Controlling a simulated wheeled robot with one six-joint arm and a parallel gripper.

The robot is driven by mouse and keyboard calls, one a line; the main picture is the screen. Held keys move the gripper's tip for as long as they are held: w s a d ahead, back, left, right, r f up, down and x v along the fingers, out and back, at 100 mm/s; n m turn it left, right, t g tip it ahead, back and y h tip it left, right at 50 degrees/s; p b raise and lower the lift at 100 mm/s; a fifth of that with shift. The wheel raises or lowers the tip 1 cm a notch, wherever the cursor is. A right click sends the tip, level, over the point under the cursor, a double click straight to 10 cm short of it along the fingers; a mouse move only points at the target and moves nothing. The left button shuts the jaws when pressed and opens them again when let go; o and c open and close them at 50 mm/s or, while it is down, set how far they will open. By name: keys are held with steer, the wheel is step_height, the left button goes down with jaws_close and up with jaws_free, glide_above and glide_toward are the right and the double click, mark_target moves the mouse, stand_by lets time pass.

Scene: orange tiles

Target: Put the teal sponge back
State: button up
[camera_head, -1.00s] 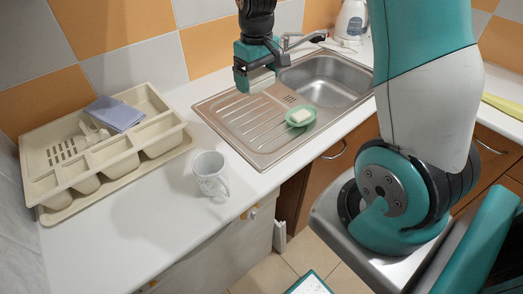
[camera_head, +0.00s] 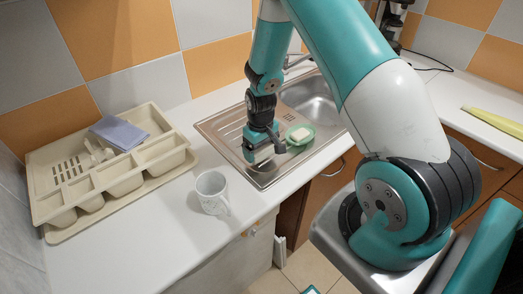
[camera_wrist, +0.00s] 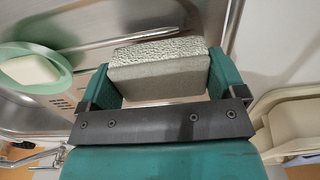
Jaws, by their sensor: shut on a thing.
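My gripper (camera_head: 262,149) is shut on a block-shaped sponge (camera_wrist: 158,70). In the wrist view the sponge looks grey-green with a rough, speckled face and sits between my two teal fingers. In the head view only a pale part of it shows, low over the front part of the steel draining board (camera_head: 222,127). I cannot tell whether it touches the board. A green dish (camera_head: 311,138) with a pale block (camera_head: 299,134) in it lies just right of my gripper. The dish also shows at the left of the wrist view (camera_wrist: 62,78).
A white mug (camera_head: 211,190) stands on the counter, left of my gripper. A beige cutlery tray (camera_head: 178,158) with a folded blue-grey cloth (camera_head: 120,133) is at the far left. The sink basin (camera_head: 316,101) is behind the dish. The counter between mug and tray is clear.

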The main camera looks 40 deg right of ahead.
steer(key=shift+f, duration=0.95)
steer(key=shift+f, duration=0.2)
steer(key=o, duration=0.6)
steer(key=shift+c, duration=0.2)
steer(key=shift+r, duration=0.1)
